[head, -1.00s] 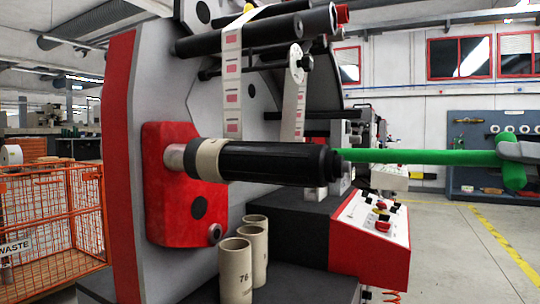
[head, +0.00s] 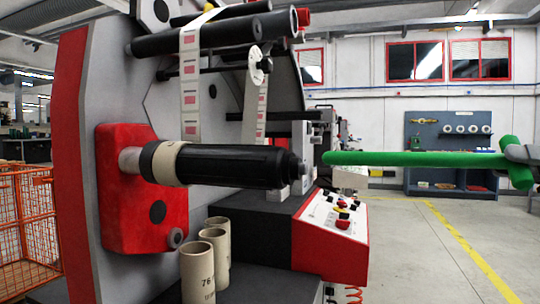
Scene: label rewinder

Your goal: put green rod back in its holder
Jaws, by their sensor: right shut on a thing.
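The green rod (head: 420,158) lies almost level across the right half of the head view. Its plain end points left, and a short green crossbar stands at its right end. My right gripper (head: 518,154), grey and partly cut off by the right edge, is shut on the rod near the crossbar. The rod's left tip appears just right of the black spindle's (head: 235,165) end, with a small gap between them in the picture. I cannot tell which part is the rod's holder. My left gripper is not in view.
The label machine (head: 90,110) with its red panel fills the left. Cardboard cores (head: 198,272) stand below the spindle. A control box (head: 335,232) sits right of them. A blue tool board (head: 448,145) stands at the back. The floor at right is clear.

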